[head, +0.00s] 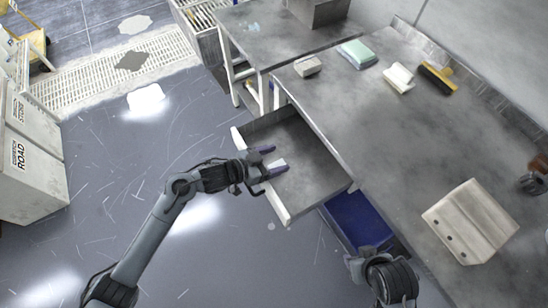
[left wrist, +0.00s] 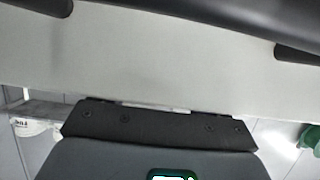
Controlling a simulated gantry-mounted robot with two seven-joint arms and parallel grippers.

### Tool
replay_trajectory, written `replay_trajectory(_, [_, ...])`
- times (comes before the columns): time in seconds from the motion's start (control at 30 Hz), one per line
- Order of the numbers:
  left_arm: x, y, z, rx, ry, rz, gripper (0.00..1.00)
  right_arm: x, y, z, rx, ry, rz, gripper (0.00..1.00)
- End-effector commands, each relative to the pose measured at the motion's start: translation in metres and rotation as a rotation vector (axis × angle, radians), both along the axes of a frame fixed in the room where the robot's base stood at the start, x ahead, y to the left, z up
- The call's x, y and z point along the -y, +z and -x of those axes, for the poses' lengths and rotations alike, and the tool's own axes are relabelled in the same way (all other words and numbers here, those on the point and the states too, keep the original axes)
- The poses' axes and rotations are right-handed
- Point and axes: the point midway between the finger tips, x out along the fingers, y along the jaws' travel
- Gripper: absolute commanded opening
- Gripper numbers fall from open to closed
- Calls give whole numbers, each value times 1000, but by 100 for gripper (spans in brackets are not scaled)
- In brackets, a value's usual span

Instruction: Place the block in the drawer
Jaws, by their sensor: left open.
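The open drawer (head: 327,186) is pulled out below the workbench in the head view. My left gripper (head: 271,161) is over the drawer's left side with its two dark fingers spread apart. A small white block (head: 279,163) shows between and just beyond the fingers. It appears to lie in the drawer, and I cannot tell whether a finger touches it. The left wrist view shows mostly a pale surface and dark parts of my own, with no block to be seen. Part of my right arm shows at the bottom of the head view, but its fingers do not show.
On the grey workbench (head: 400,140) are a small beige block (head: 307,66), a green-and-white pad (head: 357,54), a white piece (head: 398,78), a yellow-and-black brush (head: 437,77) and a large beige piece with holes (head: 470,222). A blue bin (head: 357,220) stands under the bench. Floor left of the drawer is clear.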

Motion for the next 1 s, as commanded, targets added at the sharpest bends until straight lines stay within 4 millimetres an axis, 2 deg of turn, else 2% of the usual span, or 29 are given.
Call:
replay_trajectory(0.03, [-5,-15,3,-18,3,-22,72,0,-2,0,0,-1,-1,43])
replay_trajectory(0.17, [-5,-12,3,-18,2,-23,72,-1,-1,0,0,-3,-4,43])
replay_trajectory(0.3, [-7,1,4,-17,2,-23,72,-1,2,0,0,-3,-5,43])
replay_trajectory(0.7, [-64,36,38,-11,3,-14,72,-1,31,0,0,-3,-5,43])
replay_trajectory(1.0, [-92,50,56,-8,2,-9,72,1,41,0,-1,2,3,43])
